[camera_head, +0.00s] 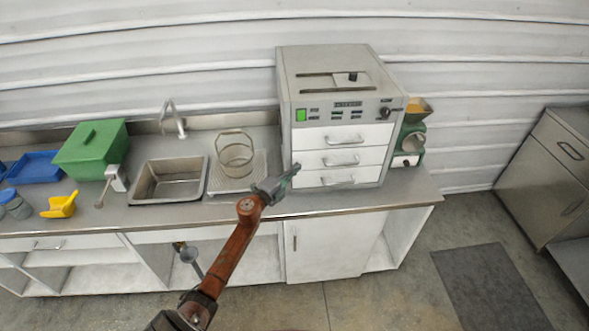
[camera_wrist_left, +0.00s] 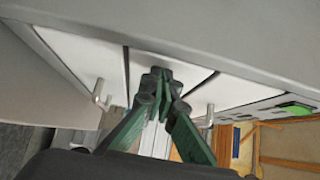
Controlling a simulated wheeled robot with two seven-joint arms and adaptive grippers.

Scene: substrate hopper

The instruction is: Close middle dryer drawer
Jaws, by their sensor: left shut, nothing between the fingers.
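The white dryer (camera_head: 330,75) stands on the counter with three white drawers stacked in its front. The middle drawer (camera_head: 365,157) looks about flush with the top drawer (camera_head: 365,137) and the bottom drawer (camera_head: 365,176) in the head view. My left gripper (camera_head: 293,170) is shut and empty at the left edge of the drawer fronts. In the left wrist view its fingertips (camera_wrist_left: 160,78) are close together against or just before the middle drawer front (camera_wrist_left: 152,60), hiding part of it. Contact cannot be told. My right gripper is not in view.
A wire basket (camera_head: 235,155) stands on the drainboard left of the dryer, beside the sink (camera_head: 168,180). A green grinder (camera_head: 410,138) stands close to the dryer's right side. A green box (camera_head: 92,147) and yellow scoop (camera_head: 60,205) are farther left.

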